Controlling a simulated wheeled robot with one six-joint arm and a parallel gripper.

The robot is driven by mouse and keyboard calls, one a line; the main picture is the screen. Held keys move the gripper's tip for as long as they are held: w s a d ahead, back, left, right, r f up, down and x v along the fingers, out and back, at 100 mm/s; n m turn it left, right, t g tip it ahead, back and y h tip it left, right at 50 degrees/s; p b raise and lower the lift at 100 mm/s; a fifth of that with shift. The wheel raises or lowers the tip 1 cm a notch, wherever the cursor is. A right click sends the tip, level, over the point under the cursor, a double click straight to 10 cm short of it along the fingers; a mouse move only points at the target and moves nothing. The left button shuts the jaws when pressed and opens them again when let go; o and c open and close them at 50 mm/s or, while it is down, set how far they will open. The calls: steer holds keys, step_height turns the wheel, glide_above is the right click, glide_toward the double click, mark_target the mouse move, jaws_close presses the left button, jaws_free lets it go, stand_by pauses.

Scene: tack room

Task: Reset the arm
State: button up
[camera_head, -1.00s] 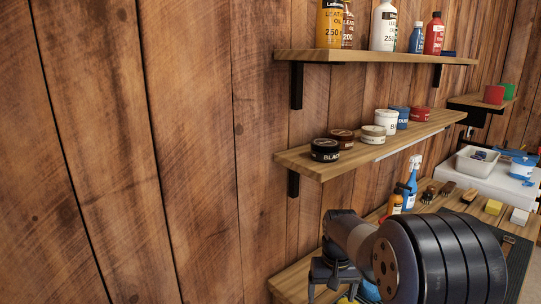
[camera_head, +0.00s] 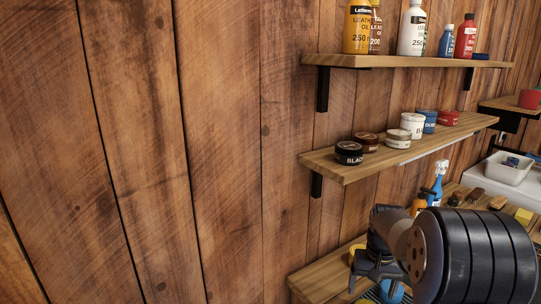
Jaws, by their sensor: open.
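My arm reaches in from the lower right in the head view, its large dark ribbed joint nearest the camera. My gripper (camera_head: 370,272) shows as dark fingers left of that joint, low over the wooden bench (camera_head: 322,277). The fingers stand apart, and I see nothing held between them. My arm hides much of the bench and what lies on it there. Bits of a yellow thing and a blue thing show beside and below the gripper, too covered to name.
A lower shelf (camera_head: 345,172) bears several tins, among them a black tin (camera_head: 348,154). An upper shelf (camera_head: 390,62) bears several bottles. A blue spray bottle (camera_head: 436,184) and a white bin (camera_head: 508,170) stand at the right. The plank wall fills the left.

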step_height(320, 180, down, 9)
steer(key=shift+a+r+p, duration=0.1)
steer(key=shift+p, duration=0.2)
